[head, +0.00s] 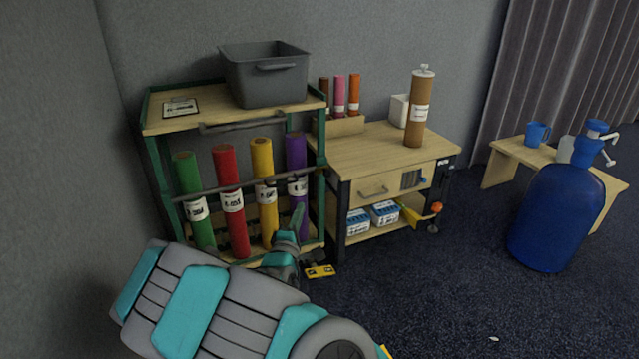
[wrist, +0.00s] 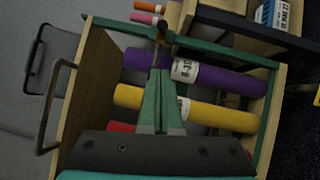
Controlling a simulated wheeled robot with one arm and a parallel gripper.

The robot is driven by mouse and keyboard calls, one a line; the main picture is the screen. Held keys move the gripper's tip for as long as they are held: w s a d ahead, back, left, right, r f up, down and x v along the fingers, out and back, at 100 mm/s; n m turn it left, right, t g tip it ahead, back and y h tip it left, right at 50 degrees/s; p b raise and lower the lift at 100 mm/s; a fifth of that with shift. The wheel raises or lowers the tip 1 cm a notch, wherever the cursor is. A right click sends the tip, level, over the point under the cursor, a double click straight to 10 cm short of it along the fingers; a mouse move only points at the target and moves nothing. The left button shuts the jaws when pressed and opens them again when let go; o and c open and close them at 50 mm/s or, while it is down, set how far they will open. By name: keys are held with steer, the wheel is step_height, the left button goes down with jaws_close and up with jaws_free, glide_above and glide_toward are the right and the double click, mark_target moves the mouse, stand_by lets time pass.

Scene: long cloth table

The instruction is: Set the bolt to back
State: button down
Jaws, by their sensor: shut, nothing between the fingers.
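Several cloth bolts stand upright in a green-framed rack: green (head: 190,190), red (head: 231,195), yellow (head: 265,195) and purple (head: 297,175). Each has a white label. A brown bolt (head: 415,115) stands upright on the wooden table (head: 375,150). I cannot tell which bolt the task means. In the wrist view my gripper (wrist: 157,75) points across the yellow (wrist: 215,115) and purple (wrist: 225,77) bolts; the red one is mostly hidden.
A grey bin (head: 265,75) and a clipboard (head: 180,107) sit on the rack top. A bar (head: 245,183) crosses before the bolts.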

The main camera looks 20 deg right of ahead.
stand_by(0.3)
glide_toward(323, 172)
steer(key=w+a, duration=0.1)
steer(key=w, duration=0.2)
steer(key=shift+w+d+r+b, duration=0.1)
steer(key=shift+d+r+b, duration=0.2)
steer(key=shift+d, duration=0.55)
steer(key=shift+d+r+b, duration=0.2)
steer(key=shift+d+b, duration=0.05)
steer(key=shift+d, duration=0.65)
